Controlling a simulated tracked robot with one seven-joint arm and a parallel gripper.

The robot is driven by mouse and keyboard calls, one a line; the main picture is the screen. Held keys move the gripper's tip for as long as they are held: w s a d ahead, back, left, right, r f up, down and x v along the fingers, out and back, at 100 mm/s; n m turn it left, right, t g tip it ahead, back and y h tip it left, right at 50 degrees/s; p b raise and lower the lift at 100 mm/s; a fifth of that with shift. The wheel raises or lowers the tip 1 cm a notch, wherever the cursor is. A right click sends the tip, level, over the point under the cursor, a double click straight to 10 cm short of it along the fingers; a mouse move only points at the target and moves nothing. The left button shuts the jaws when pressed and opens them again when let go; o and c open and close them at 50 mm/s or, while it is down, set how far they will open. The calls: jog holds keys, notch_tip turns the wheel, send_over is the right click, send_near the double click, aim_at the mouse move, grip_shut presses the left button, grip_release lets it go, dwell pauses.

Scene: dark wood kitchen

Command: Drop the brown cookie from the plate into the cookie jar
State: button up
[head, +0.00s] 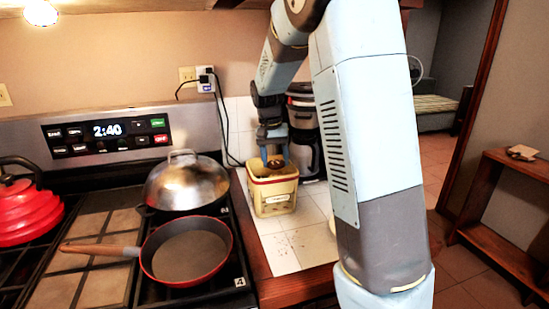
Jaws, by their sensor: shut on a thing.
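The cookie jar (272,196) is a cream, square container with a red-brown rim and a small label, open at the top. It stands on the white tiled counter right of the stove. My gripper (274,162) points down over the jar's opening, its blue fingers closed on the brown cookie (275,164). The cookie shows as a small dark shape at about the height of the jar's rim. I cannot tell whether it is just above the rim or inside it. The jar's inside is mostly hidden. I cannot make out the plate.
A dark coffee maker (304,120) stands right behind the jar. On the stove are a red-rimmed frying pan (188,255), a lidded metal pan (186,182) and a red kettle (28,212). A wooden shelf (515,235) at the right bears a small pale item (522,152).

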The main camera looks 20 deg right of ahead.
aim_at(270, 162)
jog(key=o, duration=1.1)
notch_tip(270, 162, up, 14)
jog(key=a, duration=0.1)
jog(key=shift+w+a+f, duration=0.2)
jog(key=shift+w+a, duration=0.05)
jog(key=shift+w, duration=0.1)
jog(key=shift+s, duration=0.1)
jog(key=s+d+r+n+t+y, duration=0.1)
jog(key=s+d+r+n+t, duration=0.15)
jog(key=s, duration=1.25)
jog(key=s+f+n+t, duration=0.1)
jog(key=s+f+t, duration=0.1)
jog(key=s, duration=0.6)
jog(key=s+a+f+t, duration=0.1)
jog(key=s+f, duration=0.1)
jog(key=s, duration=0.7)
jog(key=shift+n+t, duration=0.35)
